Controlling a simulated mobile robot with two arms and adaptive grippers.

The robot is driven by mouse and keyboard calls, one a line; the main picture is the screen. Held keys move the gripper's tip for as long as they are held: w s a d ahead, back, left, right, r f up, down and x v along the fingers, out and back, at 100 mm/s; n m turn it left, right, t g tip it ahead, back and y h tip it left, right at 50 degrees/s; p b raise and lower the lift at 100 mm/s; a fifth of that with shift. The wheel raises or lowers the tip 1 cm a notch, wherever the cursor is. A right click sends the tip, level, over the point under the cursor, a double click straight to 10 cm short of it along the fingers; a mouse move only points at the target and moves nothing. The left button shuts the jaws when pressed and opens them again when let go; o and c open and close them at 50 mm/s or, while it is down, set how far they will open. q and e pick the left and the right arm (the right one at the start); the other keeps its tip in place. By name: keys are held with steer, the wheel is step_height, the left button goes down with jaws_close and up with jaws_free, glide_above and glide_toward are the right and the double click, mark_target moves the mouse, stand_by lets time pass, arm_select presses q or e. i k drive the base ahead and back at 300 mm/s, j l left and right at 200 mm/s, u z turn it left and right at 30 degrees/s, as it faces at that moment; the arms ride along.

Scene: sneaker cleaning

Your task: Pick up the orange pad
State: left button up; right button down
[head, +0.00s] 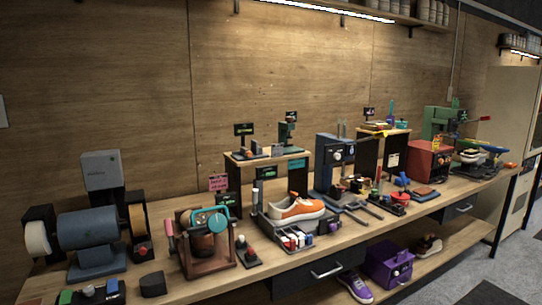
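Neither of my grippers is in view. A flat orange-brown piece (427,191) lies on the workbench right of the middle, next to a blue item. A small orange object (510,165) lies near the bench's far right end. Both are too small here to tell which is the orange pad. An orange and white sneaker (297,207) sits on a grey stand at the middle of the bench.
The long wooden workbench (190,289) is crowded. A grinder (88,229) stands at the left, a blue press (333,160) in the middle, a red box (428,161) and green machine (437,121) at right. A purple box (388,263) sits on the lower shelf.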

mark_target(509, 165)
steer(key=i+l+z, duration=0.4)
steer(key=l, duration=0.25)
steer(key=i+l+z, duration=0.4)
steer(key=l, duration=0.2)
steer(key=i+l+z, duration=0.65)
steer(key=i+z, duration=0.15)
steer(key=i, duration=0.15)
steer(key=i+l+z, duration=0.1)
steer(key=i+z, duration=0.35)
steer(key=i+u, duration=0.1)
steer(key=i, duration=0.95)
steer(key=i+l, duration=0.15)
steer(key=i, duration=0.85)
steer(key=i+l+u, duration=0.1)
steer(key=i+u, duration=0.3)
steer(key=i+l+u, duration=0.4)
steer(key=i, duration=0.15)
steer(key=i+l+u, duration=0.25)
steer(key=i+u, duration=0.15)
